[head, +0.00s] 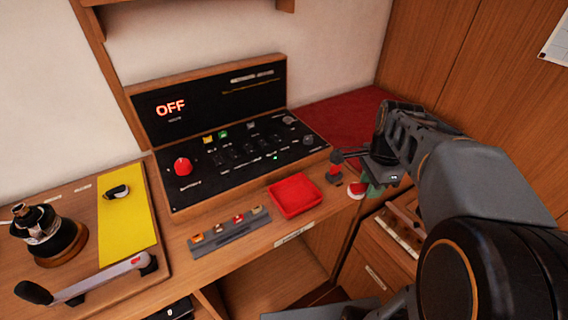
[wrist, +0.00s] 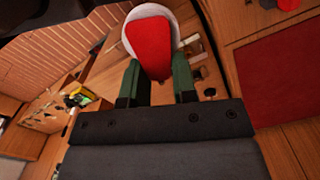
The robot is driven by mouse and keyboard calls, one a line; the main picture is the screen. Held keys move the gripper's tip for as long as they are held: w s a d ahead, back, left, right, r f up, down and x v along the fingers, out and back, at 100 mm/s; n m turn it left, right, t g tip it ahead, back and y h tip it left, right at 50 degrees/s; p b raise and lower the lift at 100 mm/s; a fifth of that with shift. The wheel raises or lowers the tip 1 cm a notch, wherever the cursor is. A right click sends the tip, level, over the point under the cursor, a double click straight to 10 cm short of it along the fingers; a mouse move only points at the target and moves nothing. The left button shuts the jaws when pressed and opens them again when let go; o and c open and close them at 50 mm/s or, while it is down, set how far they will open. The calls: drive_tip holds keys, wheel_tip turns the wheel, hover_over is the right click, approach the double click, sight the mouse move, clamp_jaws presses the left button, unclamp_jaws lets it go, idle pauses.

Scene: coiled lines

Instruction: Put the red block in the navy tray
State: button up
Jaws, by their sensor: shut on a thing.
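My gripper (wrist: 158,80) is shut on a rounded red and white thing (wrist: 148,42), with a green finger on each side of it. In the head view the red and white thing (head: 357,190) shows at the end of my arm, by the right end of the counter. It looks rounded rather than block-shaped; I cannot tell if it is the red block. A square red tray (head: 296,196) lies on the counter to its left, apart from it. I see no tray that is clearly navy.
A black control panel (head: 240,150) reading OFF, a grey rack (head: 230,231) and a yellow sheet (head: 125,220) are further left. A dark red mat (head: 340,112) lies behind. Wooden drawers (head: 376,280) are below.

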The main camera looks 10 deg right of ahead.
drive_tip(key=shift+r, duration=0.15)
drive_tip(key=w+d+f, duration=0.1)
drive_tip(key=w+f, duration=0.2)
drive_tip(key=w, duration=0.1)
drive_tip(key=w+d+f+p, duration=0.1)
drive_tip(key=w+d+f, duration=0.1)
drive_tip(key=w+f, duration=0.1)
drive_tip(key=w+d+f, duration=0.1)
drive_tip(key=w+f, duration=0.2)
drive_tip(key=w, duration=0.2)
drive_tip(key=shift+w+d, duration=0.2)
drive_tip(key=shift+d, duration=0.1)
drive_tip(key=shift+w+d+f+p, duration=0.1)
drive_tip(key=shift+w+f+p, duration=0.25)
drive_tip(key=shift+f, duration=1.65)
drive_tip(key=shift+f, duration=0.1)
drive_tip(key=o, duration=0.5)
drive_tip(key=shift+f, duration=0.1)
drive_tip(key=o, duration=0.4)
drive_tip(key=shift+o, duration=0.2)
